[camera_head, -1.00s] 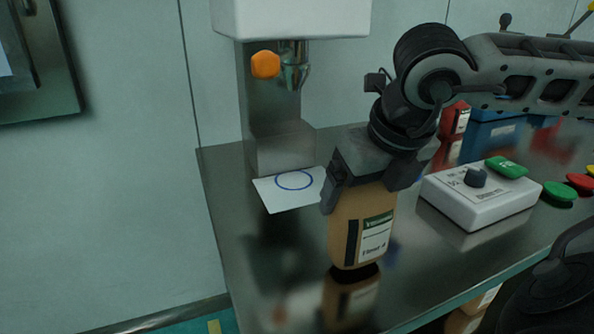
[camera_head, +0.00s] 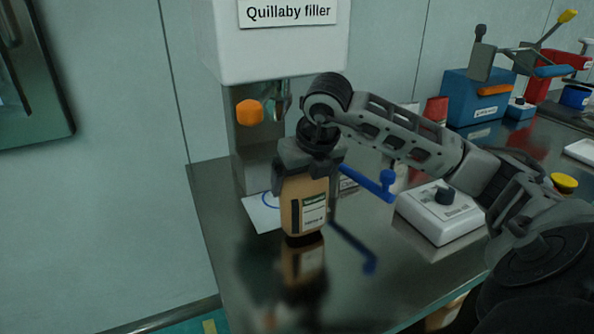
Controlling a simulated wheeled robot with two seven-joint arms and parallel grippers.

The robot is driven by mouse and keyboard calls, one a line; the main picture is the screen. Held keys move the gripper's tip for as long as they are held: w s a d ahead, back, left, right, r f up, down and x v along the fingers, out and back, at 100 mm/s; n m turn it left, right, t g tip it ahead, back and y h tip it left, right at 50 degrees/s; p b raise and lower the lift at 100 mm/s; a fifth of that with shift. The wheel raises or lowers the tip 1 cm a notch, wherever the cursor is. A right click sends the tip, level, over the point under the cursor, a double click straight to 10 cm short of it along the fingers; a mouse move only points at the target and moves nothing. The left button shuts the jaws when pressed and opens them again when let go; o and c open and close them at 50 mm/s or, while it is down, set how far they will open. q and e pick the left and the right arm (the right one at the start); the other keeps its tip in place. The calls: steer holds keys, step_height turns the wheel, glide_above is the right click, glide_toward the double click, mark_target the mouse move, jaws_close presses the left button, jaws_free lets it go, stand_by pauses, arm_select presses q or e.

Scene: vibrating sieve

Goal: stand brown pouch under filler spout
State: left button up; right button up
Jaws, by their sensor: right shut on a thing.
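The brown pouch (camera_head: 303,206) has a dark stripe and a white and green label. My right gripper (camera_head: 304,172) is shut on its top and holds it upright, over or just in front of the white card (camera_head: 258,215). The card bears a blue ring, partly hidden by the pouch. The filler (camera_head: 275,45), labelled "Quillaby filler", has a metal spout (camera_head: 282,105) beside an orange knob (camera_head: 249,112). The spout is partly hidden by my right arm. Whether the pouch touches the table is hard to tell. My left gripper is not in view.
The steel table (camera_head: 240,275) is clear at front left. A white control box (camera_head: 440,212) with a dark knob stands right of the pouch. A blue lever-like thing (camera_head: 370,182) shows behind the pouch. A blue box (camera_head: 478,97) and red things stand at the back right.

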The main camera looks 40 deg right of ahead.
steer(key=w, duration=0.1)
steer(key=w+f, duration=0.1)
steer(key=w+d, duration=0.1)
steer(key=shift+f+p, duration=0.25)
steer(key=shift+p, duration=0.1)
